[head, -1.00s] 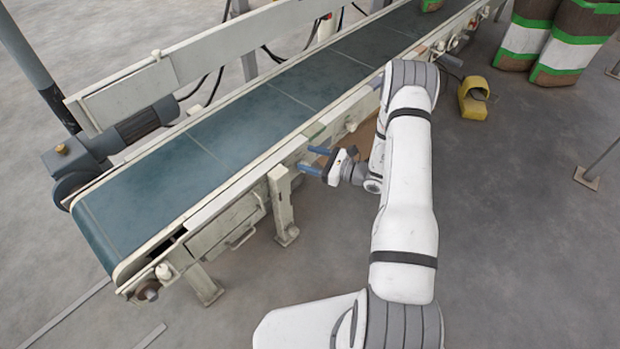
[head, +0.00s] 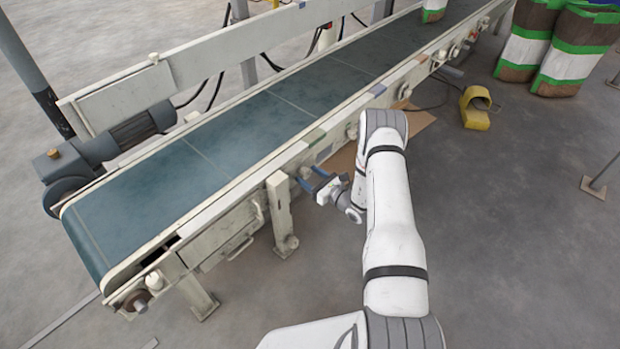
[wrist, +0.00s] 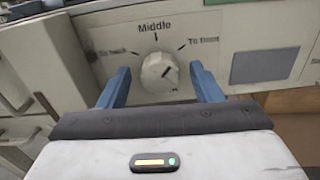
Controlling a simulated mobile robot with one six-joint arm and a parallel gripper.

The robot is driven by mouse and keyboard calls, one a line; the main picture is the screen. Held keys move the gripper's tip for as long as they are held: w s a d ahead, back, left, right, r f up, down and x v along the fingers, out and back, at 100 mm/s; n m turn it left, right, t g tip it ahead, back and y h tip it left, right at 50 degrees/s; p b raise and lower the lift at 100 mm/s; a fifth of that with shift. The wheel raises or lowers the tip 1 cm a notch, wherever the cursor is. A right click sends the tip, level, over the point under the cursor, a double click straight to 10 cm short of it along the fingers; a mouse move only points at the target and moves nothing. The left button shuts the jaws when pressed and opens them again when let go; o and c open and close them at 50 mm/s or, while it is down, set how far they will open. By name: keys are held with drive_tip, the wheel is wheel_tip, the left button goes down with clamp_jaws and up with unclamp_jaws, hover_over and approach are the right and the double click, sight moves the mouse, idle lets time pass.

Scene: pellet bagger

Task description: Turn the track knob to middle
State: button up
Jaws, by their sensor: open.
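The track knob (wrist: 159,72) is a round, pale knob on the conveyor's side panel. Labels around it read "Middle" at the top, a partly blurred one at the left, seemingly "To back", and "To front" at the right. My gripper (head: 312,178) is open at the conveyor's near side. In the wrist view its two blue fingers stand left and right of the knob, with gaps visible on both sides. The knob cannot be made out in the head view.
The conveyor belt (head: 210,150) runs from lower left to upper right. A support leg (head: 281,215) stands left of my gripper. A brown flat sheet (head: 412,122) lies on the floor behind my arm. A yellow foot pedal (head: 474,108) and striped bags (head: 570,50) are farther right.

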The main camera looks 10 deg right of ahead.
drive_tip(key=shift+a, duration=0.1)
drive_tip(key=c, duration=1)
drive_tip(key=shift+n, duration=0.4)
drive_tip(key=n+b, duration=0.1)
drive_tip(key=n, duration=0.2)
drive_tip(key=shift+a+f+n+b, duration=0.1)
drive_tip(key=shift+n+b, duration=0.2)
drive_tip(key=shift+b, duration=0.05)
drive_tip(key=shift+a+n+b, duration=0.1)
drive_tip(key=shift+n+b, duration=0.55)
drive_tip(key=shift+n, duration=1.15)
